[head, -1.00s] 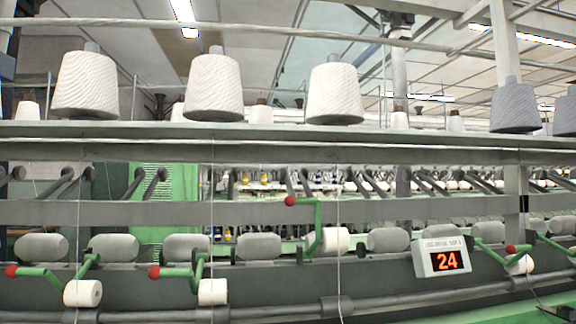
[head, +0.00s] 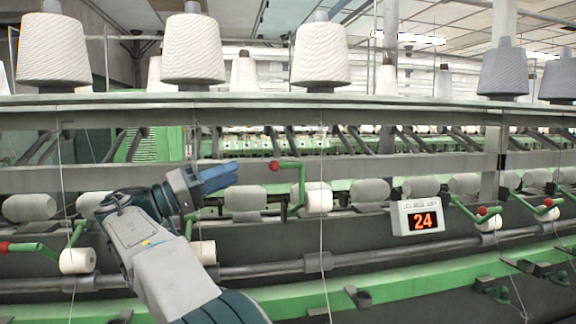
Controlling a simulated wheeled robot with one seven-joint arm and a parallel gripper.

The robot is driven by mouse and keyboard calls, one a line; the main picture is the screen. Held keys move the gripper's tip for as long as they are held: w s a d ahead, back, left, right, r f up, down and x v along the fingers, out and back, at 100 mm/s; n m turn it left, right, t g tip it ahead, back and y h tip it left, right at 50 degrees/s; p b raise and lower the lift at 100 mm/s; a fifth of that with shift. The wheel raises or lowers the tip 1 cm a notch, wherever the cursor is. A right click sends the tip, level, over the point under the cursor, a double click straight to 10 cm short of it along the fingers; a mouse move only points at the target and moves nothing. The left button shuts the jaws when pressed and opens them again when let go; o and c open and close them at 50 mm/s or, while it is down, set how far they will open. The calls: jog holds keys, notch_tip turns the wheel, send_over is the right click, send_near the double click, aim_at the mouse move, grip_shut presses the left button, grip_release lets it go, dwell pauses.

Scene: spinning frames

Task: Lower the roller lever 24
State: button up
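The sign with a red 24 (head: 415,217) hangs on the frame right of centre in the head view. Just left of it, a green roller lever (head: 298,188) with a red knob (head: 274,166) stands raised, its knob pointing left. A white yarn roll (head: 318,198) sits at the lever's lower right. My gripper (head: 228,172) is in the head view, pointing right, its blue fingers a little left of the red knob and apart from it in the picture. The fingers overlap from this side, so their opening does not show.
Other green levers, such as the one at right (head: 466,208) and the one at far left (head: 40,249), sit lower. Large yarn cones (head: 320,55) stand on the shelf (head: 420,102) above. Thin threads hang down across the front.

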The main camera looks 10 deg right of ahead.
aim_at(289, 165)
jog(key=f+p+x, duration=0.1)
jog(key=x, duration=0.3)
jog(key=f+p+x, duration=0.1)
jog(key=x, duration=0.4)
jog(key=d+f+p+x, duration=0.1)
jog(key=p+x, duration=0.1)
jog(key=x, duration=0.3)
jog(key=shift+d+r, duration=0.1)
jog(key=shift+d, duration=0.05)
grip_shut()
